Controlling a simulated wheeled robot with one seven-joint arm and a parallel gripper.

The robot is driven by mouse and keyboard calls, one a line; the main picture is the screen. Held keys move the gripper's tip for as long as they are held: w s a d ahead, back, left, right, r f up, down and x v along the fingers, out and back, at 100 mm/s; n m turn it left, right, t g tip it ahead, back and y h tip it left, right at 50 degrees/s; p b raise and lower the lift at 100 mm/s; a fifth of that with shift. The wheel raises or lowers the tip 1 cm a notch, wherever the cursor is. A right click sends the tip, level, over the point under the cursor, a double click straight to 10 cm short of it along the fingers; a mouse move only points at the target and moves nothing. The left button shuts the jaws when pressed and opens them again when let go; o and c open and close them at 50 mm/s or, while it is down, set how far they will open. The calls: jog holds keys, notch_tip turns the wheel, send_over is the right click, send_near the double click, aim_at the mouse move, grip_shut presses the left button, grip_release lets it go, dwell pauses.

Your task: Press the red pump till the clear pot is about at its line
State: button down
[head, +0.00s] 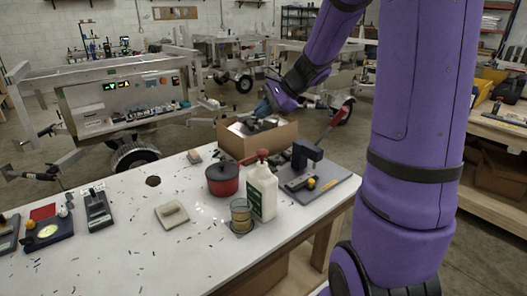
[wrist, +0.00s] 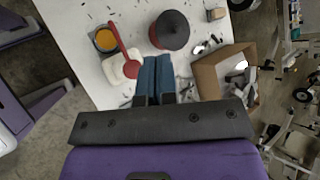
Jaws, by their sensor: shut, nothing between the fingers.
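A white pump bottle (head: 262,191) with a red pump (head: 262,155) stands upright on the white table. The clear pot (head: 240,209) stands beside it, at its front left, on a dark coaster. It looks amber inside; its line is too small to make out. From above, the wrist view shows the red pump (wrist: 130,69), with its long spout reaching toward the clear pot (wrist: 105,40), which looks orange inside. My gripper (head: 264,106) is up behind the bottle, above the cardboard box. Its blue fingers (wrist: 157,58) are shut and empty, apart from the pump.
A red saucepan with dark lid (head: 222,179) stands left of the bottle. A grey-based press with a red lever (head: 314,180) stands right of it. The open cardboard box (head: 275,139) is behind. A pale block (head: 172,214) lies on the left; small dark scraps dot the table.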

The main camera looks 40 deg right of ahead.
aim_at(258, 151)
jog(key=shift+f, duration=4.4)
jog(key=shift+f, duration=0.1)
jog(key=shift+f, duration=0.3)
jog(key=shift+f, duration=1.05)
jog(key=shift+r, duration=1.45)
jog(key=shift+r, duration=0.1)
jog(key=shift+r, duration=2.45)
